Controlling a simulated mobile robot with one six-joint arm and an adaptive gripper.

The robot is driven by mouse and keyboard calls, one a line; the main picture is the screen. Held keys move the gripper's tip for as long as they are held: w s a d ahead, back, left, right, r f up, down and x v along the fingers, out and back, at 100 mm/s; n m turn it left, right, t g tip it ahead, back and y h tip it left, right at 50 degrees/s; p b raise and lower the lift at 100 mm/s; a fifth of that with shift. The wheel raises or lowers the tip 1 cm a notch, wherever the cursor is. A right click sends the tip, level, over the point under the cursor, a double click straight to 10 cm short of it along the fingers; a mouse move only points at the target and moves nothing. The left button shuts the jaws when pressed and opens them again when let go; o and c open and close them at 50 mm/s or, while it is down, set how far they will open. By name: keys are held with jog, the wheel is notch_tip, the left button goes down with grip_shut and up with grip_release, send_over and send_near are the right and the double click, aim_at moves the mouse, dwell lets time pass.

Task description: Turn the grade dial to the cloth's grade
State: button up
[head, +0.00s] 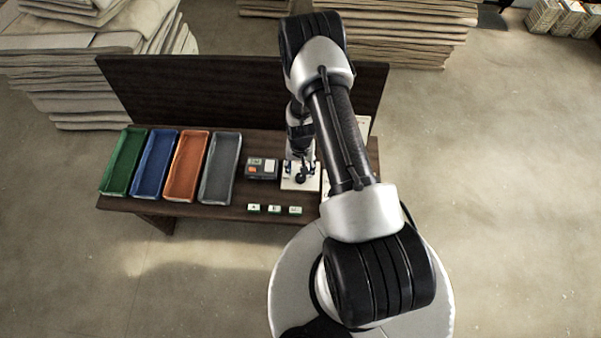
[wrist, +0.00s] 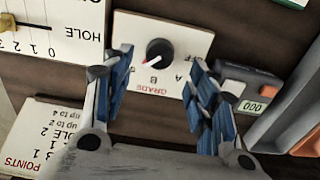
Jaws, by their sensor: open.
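The grade dial (wrist: 160,50) is a round black knob on a white plate (wrist: 190,36) marked GRADE in red, with the letters A and B readable in the wrist view. A pale and red mark on the knob points to the lower left of that picture; a letter there, if any, is not clear. My gripper (wrist: 158,62) is open, its blue-padded fingers on either side of the knob and apart from it. In the head view my gripper (head: 300,170) is over the dial's plate (head: 288,185). I cannot make out the task's cloth.
Green (head: 122,163), blue (head: 155,165), orange (head: 186,167) and grey trays (head: 220,168) stand left on the table. A small counter device (head: 262,169) is beside the dial. A HOLE slider panel (wrist: 70,20) and POINTS card (wrist: 50,135) are nearby. Three small labelled blocks (head: 274,209) line the front.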

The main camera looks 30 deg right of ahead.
notch_tip(320, 180, up, 7)
jog(key=shift+f, duration=0.1)
dwell(0.6)
notch_tip(320, 180, up, 16)
jog(key=n+t, duration=0.1)
jog(key=n, duration=0.1)
send_over(300, 176)
jog(key=w+a, duration=0.2)
jog(key=w, duration=0.1)
jog(key=s+a+r+n+t, duration=0.1)
jog(key=a+r, duration=0.1)
jog(key=r, duration=0.4)
jog(key=s+a+r, duration=0.2)
jog(key=r, duration=0.5)
jog(key=s+a+r+n+t, duration=0.1)
jog(key=s+a+r+n, duration=0.1)
jog(key=s+r, duration=0.6)
jog(key=s+a+r+n+t, duration=0.1)
jog(key=s+a+r+n, duration=0.1)
jog(key=s+a+r, duration=0.2)
jog(key=s+r, duration=0.3)
jog(key=s, duration=0.4)
jog(key=shift+s+a+r+t, duration=0.2)
jog(key=shift+s+r+t, duration=0.1)
jog(key=shift+s+r, duration=0.1)
